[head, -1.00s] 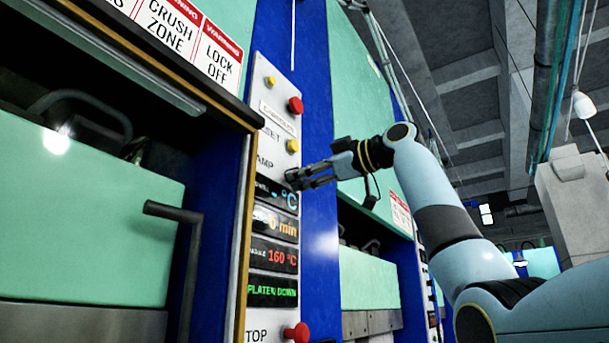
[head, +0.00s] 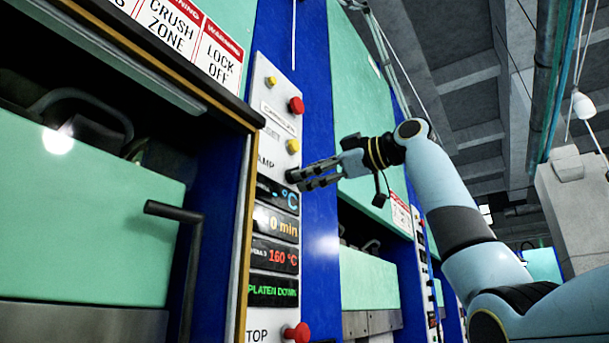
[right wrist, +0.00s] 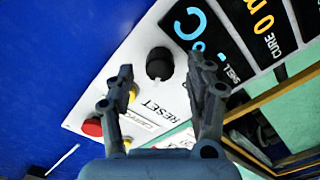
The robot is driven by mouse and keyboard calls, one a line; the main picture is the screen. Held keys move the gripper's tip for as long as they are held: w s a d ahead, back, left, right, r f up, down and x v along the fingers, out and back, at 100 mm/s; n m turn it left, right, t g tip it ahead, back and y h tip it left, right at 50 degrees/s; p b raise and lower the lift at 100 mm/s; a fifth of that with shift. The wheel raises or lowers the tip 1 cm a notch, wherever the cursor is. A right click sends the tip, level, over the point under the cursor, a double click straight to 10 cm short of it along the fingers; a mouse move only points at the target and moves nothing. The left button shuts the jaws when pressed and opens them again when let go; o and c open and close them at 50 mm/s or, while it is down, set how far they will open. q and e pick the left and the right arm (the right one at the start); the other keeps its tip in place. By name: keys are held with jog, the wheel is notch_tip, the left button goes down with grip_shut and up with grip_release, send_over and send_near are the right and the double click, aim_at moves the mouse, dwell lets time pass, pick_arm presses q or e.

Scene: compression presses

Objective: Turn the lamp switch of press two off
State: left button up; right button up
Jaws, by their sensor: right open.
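The press control panel (head: 275,215) stands upright left of my right gripper (head: 298,180) in the head view. The black round lamp switch (right wrist: 159,64) shows in the right wrist view, beyond the fingertips and between them in the picture. My right gripper is open, and its fingers (right wrist: 160,72) are apart, one on each side of the switch in that picture. I cannot tell whether they touch it. In the head view the fingertips are beside the partly hidden lamp label (head: 265,163). My left gripper is not in view.
Yellow buttons, a red button (head: 296,105) and a lower red stop button (head: 297,332) are on the panel. Lit displays (head: 273,256) lie below the switch. A black handle (head: 173,211) juts out at left. Another press (head: 367,280) stands behind to the right.

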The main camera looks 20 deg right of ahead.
jog(key=v, duration=1)
jog(key=shift+f, duration=0.1)
